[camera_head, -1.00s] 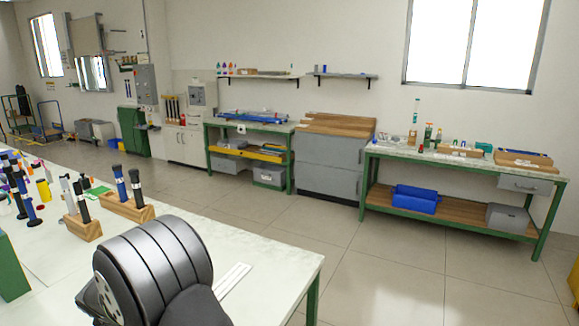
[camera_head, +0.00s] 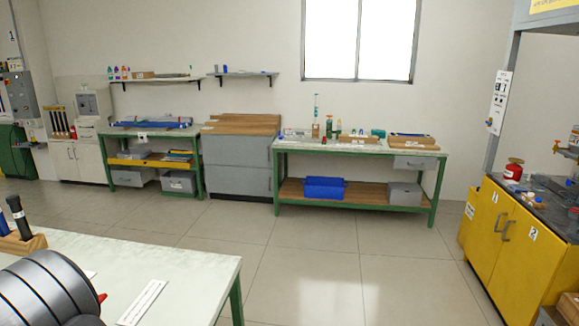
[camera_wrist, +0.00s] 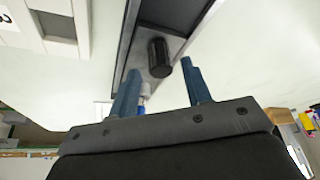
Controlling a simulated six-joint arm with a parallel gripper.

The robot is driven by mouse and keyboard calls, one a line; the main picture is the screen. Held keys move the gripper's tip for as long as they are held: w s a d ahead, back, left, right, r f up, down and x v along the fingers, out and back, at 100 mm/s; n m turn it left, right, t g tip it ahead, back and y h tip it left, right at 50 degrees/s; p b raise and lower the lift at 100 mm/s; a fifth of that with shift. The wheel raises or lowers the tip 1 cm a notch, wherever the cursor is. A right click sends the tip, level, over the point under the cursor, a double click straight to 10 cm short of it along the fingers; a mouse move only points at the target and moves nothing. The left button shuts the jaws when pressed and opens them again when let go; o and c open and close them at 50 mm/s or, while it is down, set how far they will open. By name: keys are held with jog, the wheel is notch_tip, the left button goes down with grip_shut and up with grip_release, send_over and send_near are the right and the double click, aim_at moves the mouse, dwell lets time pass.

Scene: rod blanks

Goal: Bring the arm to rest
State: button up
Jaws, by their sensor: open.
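My gripper (camera_wrist: 161,70) shows in the wrist view with two blue fingers spread apart. I see nothing held between them. Past the fingertips is a short black cylinder (camera_wrist: 158,58) in front of a grey framed surface; I cannot tell what it belongs to. A small pale and blue item shows beside the left finger, partly hidden. In the head view my dark arm is at the lower left, over the near bench (camera_head: 185,262); the gripper itself is not seen there. A black-topped rod (camera_head: 17,215) stands in a wooden block (camera_head: 24,243) at the left edge.
A white labelled strip (camera_head: 142,302) lies on the near bench. Open tiled floor (camera_head: 310,250) lies beyond. A green-framed workbench (camera_head: 360,149) and grey drawer cabinet (camera_head: 238,165) stand along the wall. A yellow cabinet (camera_head: 510,235) with a red can (camera_head: 513,168) is at the right.

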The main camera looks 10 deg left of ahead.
jog(key=v, duration=1.5)
jog(key=x, duration=1.7)
jog(key=shift+d, duration=0.1)
jog(key=s, duration=1.2)
jog(key=shift+r, duration=0.35)
jog(key=v, duration=1.7)
jog(key=w+m, duration=0.1)
jog(key=m, duration=0.1)
jog(key=w+a+f+m+g, duration=0.1)
jog(key=w+m, duration=0.1)
jog(key=m, duration=0.1)
jog(key=w+m, duration=0.2)
jog(key=shift+a+f+m+g, duration=0.25)
jog(key=shift+m+g, duration=0.15)
